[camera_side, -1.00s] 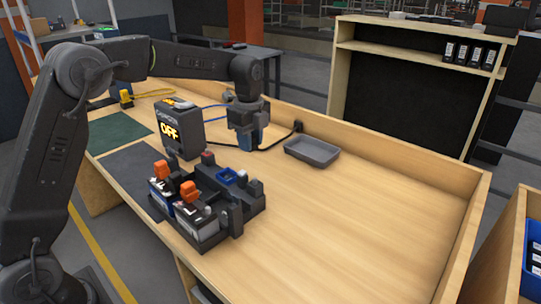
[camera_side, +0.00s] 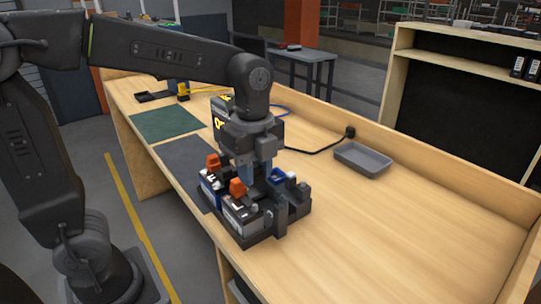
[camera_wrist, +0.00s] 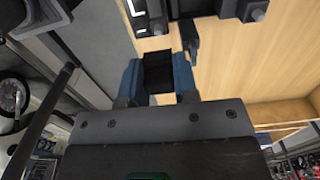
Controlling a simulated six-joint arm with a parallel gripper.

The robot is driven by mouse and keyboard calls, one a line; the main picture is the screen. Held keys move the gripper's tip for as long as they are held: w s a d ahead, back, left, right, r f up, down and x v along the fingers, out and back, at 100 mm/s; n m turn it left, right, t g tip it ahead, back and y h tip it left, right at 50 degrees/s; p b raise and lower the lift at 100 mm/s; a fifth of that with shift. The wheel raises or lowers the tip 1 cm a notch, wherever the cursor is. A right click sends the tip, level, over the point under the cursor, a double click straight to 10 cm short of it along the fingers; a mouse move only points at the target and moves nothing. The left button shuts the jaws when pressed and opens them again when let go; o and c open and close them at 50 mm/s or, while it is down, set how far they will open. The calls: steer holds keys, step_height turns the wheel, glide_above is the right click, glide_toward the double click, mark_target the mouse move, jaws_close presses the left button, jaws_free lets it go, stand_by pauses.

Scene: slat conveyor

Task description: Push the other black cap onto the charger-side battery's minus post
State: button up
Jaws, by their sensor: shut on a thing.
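My gripper (camera_side: 257,172) is low over the black battery holder (camera_side: 272,230), with its fingers pointing down. In the wrist view, its blue fingers (camera_wrist: 159,75) are shut on a black cap (camera_wrist: 159,72). Two batteries sit side by side in the holder: a blue-and-white one (camera_side: 209,193) toward the charger and a white-and-black one (camera_side: 240,217) nearer the camera. Orange caps (camera_side: 213,162) and (camera_side: 238,187) stand on them. The charger-side battery's minus post is hidden or too small to make out. I cannot tell whether the held cap touches a post.
The charger (camera_side: 220,107) stands behind my gripper, partly hidden. A grey tray (camera_side: 362,159) and a black cable (camera_side: 318,149) lie further right. The bench's right front is clear.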

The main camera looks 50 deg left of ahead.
mark_target(255, 205)
steer(key=shift+s+f, duration=0.1)
steer(key=shift+f, duration=2.2)
steer(key=shift+f, duration=1.1)
steer(key=o, duration=1)
steer(key=shift+c, duration=0.2)
step_height(255, 205, up, 14)
steer(key=shift+f, duration=0.1)
